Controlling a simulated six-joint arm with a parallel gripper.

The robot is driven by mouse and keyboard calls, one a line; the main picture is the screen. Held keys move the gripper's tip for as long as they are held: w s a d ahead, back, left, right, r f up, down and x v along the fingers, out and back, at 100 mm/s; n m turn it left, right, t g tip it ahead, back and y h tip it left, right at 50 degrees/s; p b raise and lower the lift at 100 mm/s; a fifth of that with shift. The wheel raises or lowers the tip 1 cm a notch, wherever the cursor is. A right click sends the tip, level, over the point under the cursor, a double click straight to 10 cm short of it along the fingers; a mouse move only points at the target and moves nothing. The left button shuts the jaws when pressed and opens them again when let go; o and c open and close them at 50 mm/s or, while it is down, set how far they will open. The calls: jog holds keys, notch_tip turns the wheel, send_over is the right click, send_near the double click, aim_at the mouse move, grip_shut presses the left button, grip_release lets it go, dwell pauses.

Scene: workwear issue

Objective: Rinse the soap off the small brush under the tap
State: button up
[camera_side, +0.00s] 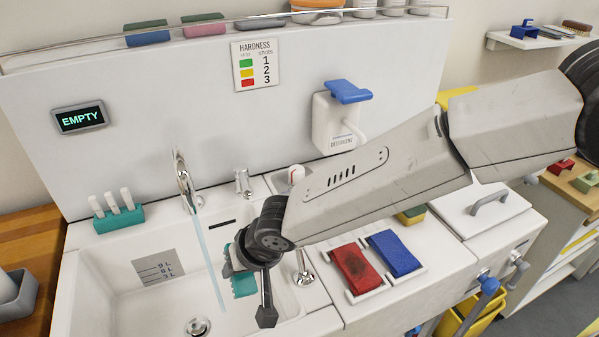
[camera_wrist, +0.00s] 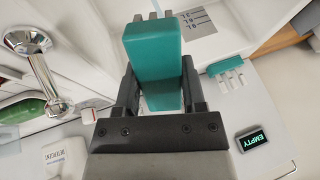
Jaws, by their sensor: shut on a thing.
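My gripper (camera_side: 252,272) is shut on a teal block-shaped brush (camera_side: 243,285) over the right part of the sink (camera_side: 95,285). In the wrist view, the brush (camera_wrist: 152,50) is between both fingers of my gripper (camera_wrist: 159,78), with grey bristle tufts at its far end. The chrome tap (camera_side: 183,182) is running. Its water stream (camera_side: 211,262) falls into the basin just left of the brush in the side view; I see no clear contact between them. Whether soap is on the brush cannot be told.
A teal rack (camera_side: 119,219) with white pegs stands on the sink's left rim. A blue-topped detergent dispenser (camera_side: 335,125) hangs on the back wall. Red (camera_side: 355,268) and blue (camera_side: 394,252) pads lie right of the sink. A display (camera_side: 80,117) reads EMPTY.

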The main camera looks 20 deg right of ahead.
aim_at(254, 276)
jog(key=shift+r, duration=0.1)
jog(key=shift+s+d+r, duration=0.75)
jog(key=shift+s+r, duration=0.25)
jog(key=shift+s+d+r, duration=0.7)
jog(key=shift+s+r, duration=0.25)
jog(key=shift+s, duration=0.05)
jog(key=w+d+r+m, duration=0.15)
jog(key=w+d, duration=0.25)
jog(key=d, duration=0.6)
jog(key=w+d+r, duration=0.3)
jog(key=w+d, duration=0.1)
jog(key=d, duration=0.5)
jog(key=d+r, duration=0.2)
jog(key=d, duration=0.7)
jog(key=d+r+m+h, duration=0.1)
jog(key=d+r, duration=0.1)
jog(key=d, duration=0.8)
jog(key=shift+r+t, duration=0.25)
jog(key=shift+t, duration=0.15)
jog(key=shift+a, duration=0.1)
